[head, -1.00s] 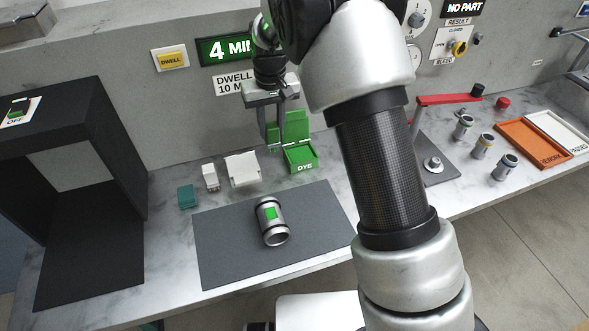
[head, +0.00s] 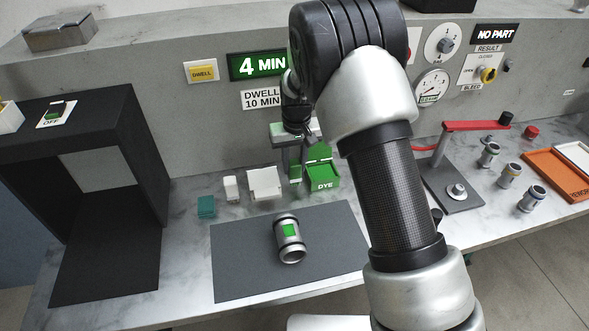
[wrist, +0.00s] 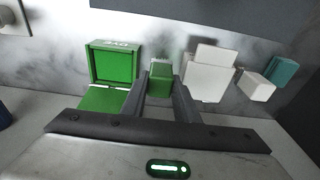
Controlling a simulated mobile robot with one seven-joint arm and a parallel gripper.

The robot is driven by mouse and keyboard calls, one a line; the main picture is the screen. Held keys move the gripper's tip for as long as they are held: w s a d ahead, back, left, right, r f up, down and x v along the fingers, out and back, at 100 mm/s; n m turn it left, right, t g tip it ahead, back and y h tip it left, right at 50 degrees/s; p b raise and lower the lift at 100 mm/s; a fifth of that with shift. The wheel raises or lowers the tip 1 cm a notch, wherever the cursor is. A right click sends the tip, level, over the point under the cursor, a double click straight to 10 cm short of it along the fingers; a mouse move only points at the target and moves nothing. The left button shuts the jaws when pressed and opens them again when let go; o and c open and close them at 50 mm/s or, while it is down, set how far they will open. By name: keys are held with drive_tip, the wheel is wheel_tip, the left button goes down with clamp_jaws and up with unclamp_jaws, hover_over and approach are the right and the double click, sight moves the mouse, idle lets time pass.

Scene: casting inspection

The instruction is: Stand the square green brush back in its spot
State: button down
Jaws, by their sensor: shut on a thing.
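My gripper (head: 295,175) is shut on the square green brush (wrist: 160,79), which shows between the two fingers in the wrist view. In the head view the brush (head: 295,172) is small and partly covered by the fingers. It is low at the back of the counter, between the green DYE box (head: 323,178) and a white open holder (head: 265,184). In the wrist view the DYE box (wrist: 112,66) is left of the brush and the white holder (wrist: 207,78) is right of it. I cannot tell whether the brush touches the counter.
A small white container (head: 231,189) and a teal block (head: 206,206) stand left of the white holder. A metal casting with a green patch (head: 290,240) lies on the dark mat (head: 240,268) in front. The grey back wall (head: 215,125) rises close behind my gripper.

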drive_tip(key=shift+f, duration=1.05)
drive_tip(key=shift+f, duration=0.1)
drive_tip(key=shift+f, duration=0.15)
drive_tip(key=c, duration=1.4)
unclamp_jaws()
drive_tip(key=r, duration=0.6)
drive_tip(key=s+r, duration=0.1)
drive_tip(key=r, duration=1)
drive_tip(key=shift+s+d+r, duration=0.2)
drive_tip(key=shift+d+r, duration=0.1)
drive_tip(key=shift+d, duration=0.1)
